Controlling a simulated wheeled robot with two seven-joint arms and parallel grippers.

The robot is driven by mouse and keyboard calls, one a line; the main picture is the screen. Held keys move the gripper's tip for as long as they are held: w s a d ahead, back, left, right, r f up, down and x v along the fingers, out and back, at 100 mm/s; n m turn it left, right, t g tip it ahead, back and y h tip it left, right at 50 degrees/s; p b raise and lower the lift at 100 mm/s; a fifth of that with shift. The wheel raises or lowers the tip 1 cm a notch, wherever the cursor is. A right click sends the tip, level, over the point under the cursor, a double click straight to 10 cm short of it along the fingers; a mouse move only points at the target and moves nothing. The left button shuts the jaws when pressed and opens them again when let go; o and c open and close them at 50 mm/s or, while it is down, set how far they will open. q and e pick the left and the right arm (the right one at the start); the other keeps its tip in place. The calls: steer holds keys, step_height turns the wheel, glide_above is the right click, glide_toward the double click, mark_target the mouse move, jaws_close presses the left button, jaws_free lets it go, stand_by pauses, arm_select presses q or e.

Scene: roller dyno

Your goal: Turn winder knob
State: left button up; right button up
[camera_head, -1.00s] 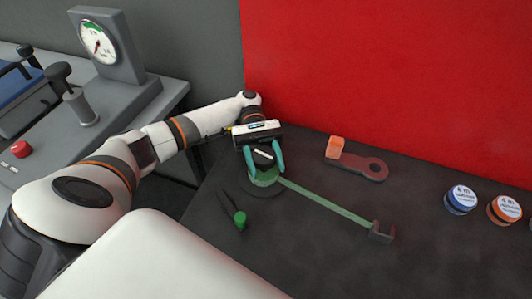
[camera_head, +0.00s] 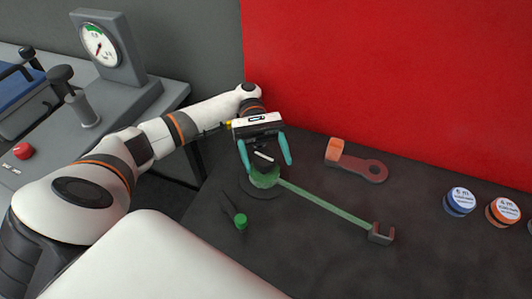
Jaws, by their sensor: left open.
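The winder is a green round body on a dark disc base (camera_head: 246,188), with a dark knob marked by a white bar (camera_head: 263,156) on top. A green strap (camera_head: 325,205) runs from it to a dark bracket (camera_head: 381,234) at the right. My left gripper (camera_head: 266,165) is above the winder with its teal fingers spread, one on each side of the knob. The fingers look apart from the knob. My right gripper is not in view.
A green-capped tool (camera_head: 240,220) lies left of the strap. A dark red plate with an orange block (camera_head: 362,166) lies behind it. Blue (camera_head: 459,202) and orange (camera_head: 503,211) rolls stand at the right. A red wall closes the back.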

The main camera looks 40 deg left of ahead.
arm_select(q)
step_height(320, 180, up, 7)
steer(key=shift+f+p, duration=0.1)
steer(key=shift+p, duration=0.25)
